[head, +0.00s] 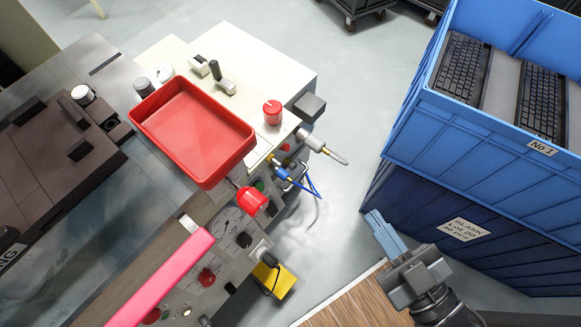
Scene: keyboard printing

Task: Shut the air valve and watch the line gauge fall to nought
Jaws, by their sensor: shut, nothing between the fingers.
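My gripper (374,216) is in the head view at the lower right, over the floor between the machine and the blue crates. Its two fingers lie together with nothing between them. A silver fitting with a stem (312,140) sticks out from the machine's right corner. A blue hose (305,184) hangs just below it beside brass-coloured parts. I cannot tell for certain which part is the air valve. My gripper is well apart from all of these.
A red tray (193,128) sits on the machine top, near another red knob (272,112). A pink bar (163,275) crosses the lower left. A blue crate (455,117) holding keyboards stands on a darker one (415,212) at right. Grey floor (345,120) is clear between.

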